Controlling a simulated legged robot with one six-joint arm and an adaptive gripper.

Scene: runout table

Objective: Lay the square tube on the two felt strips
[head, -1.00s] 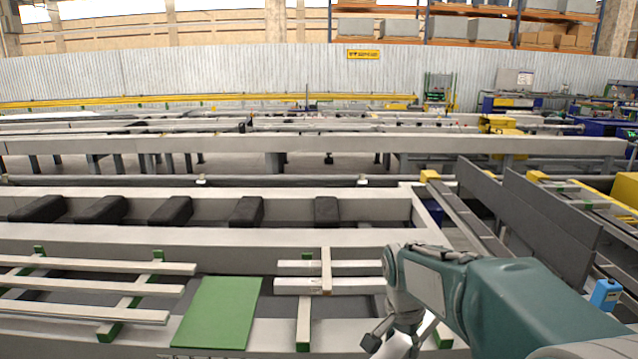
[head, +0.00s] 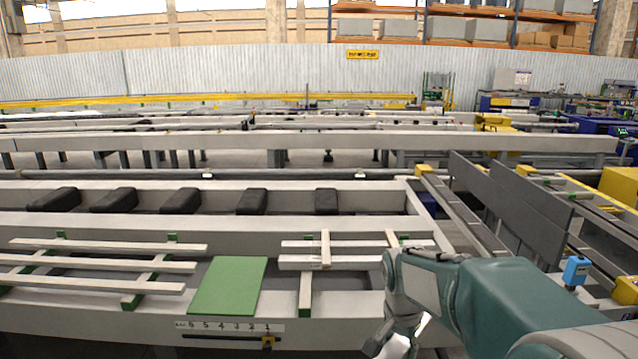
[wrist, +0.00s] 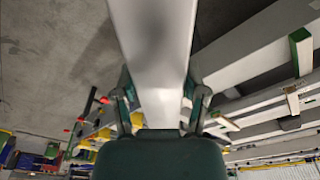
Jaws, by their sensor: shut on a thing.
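The pale square tube (wrist: 155,50) runs up the middle of the wrist view, large and close. The fingers of my gripper (wrist: 160,105) press on it from both sides. In the head view my gripper (head: 392,345) hangs at the bottom edge, right of centre, in front of the runout table; the tube is not clearly made out there. Cross supports with green ends, such as the left one (head: 147,280) and the middle one (head: 305,292), lie on the table. I cannot tell for sure which green parts are the two felt strips.
Several pale bars (head: 100,265) lie across the left supports. Shorter bars (head: 345,262) lie in the middle, with a small piece (head: 325,248) across them. A flat green panel (head: 230,285) lies between. A numbered scale (head: 235,327) marks the table's front. Dark grey plates (head: 520,205) stand at right.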

